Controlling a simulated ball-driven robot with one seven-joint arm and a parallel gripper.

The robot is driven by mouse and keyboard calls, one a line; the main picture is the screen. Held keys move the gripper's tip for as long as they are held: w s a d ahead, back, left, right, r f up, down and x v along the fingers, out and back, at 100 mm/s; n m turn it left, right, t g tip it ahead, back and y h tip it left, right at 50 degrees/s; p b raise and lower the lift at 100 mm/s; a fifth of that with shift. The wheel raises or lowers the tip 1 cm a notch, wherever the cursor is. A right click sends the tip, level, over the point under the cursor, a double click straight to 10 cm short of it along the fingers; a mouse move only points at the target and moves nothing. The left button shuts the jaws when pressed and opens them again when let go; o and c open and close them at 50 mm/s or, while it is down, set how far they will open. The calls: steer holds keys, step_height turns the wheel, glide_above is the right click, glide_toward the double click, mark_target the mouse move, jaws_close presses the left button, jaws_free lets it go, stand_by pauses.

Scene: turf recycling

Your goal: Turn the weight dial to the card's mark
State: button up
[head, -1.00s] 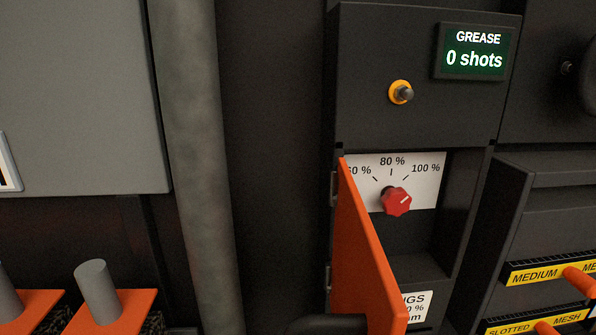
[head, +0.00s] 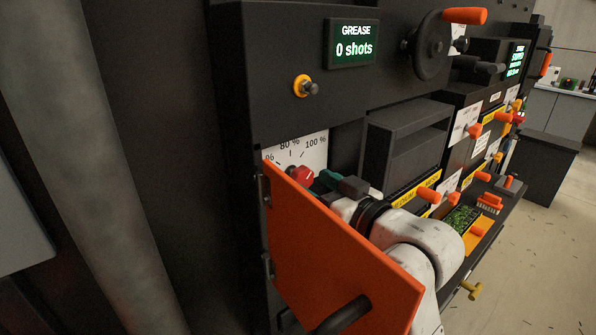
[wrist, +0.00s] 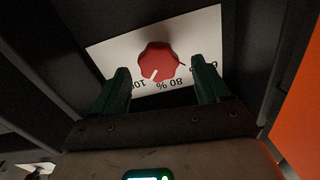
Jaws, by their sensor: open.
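The red weight dial (wrist: 158,62) sits on a white scale plate (wrist: 104,52). In the wrist view the scale is upside down, and the dial's white pointer line faces the side between 80 % and 100 %. In the head view the dial (head: 299,177) shows partly above the open orange door (head: 335,250). My gripper (wrist: 163,78) is open, its green fingers on either side of the dial; I cannot tell if they touch it. It also shows in the head view (head: 326,183), reaching in behind the door. The card's mark is not visible.
The open door stands close to my arm, with a dark handle (head: 342,315). Above the dial are a yellow-ringed knob (head: 304,86) and a grease display (head: 353,48) reading 0 shots. A handwheel (head: 430,50) and dark housings lie to the right.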

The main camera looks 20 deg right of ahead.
mark_target(305, 180)
steer(key=shift+p+x, duration=0.35)
steer(key=shift+x, duration=1.6)
steer(key=c, duration=1)
